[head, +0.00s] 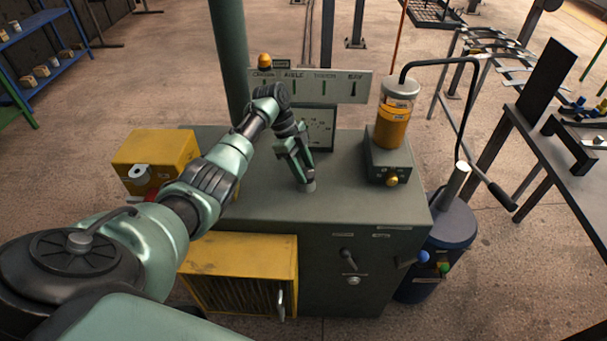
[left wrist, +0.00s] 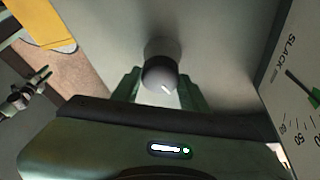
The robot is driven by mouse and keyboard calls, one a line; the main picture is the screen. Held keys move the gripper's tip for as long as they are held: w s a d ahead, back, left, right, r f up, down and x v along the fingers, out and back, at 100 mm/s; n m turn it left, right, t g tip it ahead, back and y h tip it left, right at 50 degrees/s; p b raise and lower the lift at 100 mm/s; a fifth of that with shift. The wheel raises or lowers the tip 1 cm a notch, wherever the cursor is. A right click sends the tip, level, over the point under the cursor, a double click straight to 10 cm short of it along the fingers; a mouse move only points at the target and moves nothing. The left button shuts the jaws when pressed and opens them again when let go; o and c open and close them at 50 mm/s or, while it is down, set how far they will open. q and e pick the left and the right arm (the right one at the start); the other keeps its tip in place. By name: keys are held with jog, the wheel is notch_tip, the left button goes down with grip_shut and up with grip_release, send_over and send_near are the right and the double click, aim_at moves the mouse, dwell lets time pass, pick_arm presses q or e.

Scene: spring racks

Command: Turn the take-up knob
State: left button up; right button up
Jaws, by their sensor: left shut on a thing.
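The take-up knob (left wrist: 161,74) is a round grey knob with a white mark, on the grey-green cabinet top. In the head view a small part of the knob (head: 309,187) shows below my left gripper (head: 304,180). My left gripper is shut on the knob from above, with green fingers on either side of it in the left wrist view (left wrist: 158,88). A dial gauge (head: 322,127) stands behind the knob. My right gripper is not in view.
A panel with labelled slots (head: 318,84) and an amber lamp stands at the back. An amber jar (head: 393,125) is on the right of the cabinet top. A yellow box (head: 153,155) is at the left. The front right of the top (head: 375,210) is clear.

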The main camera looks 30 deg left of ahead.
pick_arm(q)
jog(key=shift+d+f+m, duration=0.1)
jog(key=shift+d+m, duration=0.05)
jog(key=shift+m, duration=0.15)
jog(key=o, duration=1.4)
jog(key=shift+w, duration=0.1)
jog(key=b+v, duration=0.1)
jog(key=v, duration=0.7)
jog(key=shift+b, duration=0.35)
jog(key=shift+d+f, duration=0.1)
jog(key=shift+f, duration=0.05)
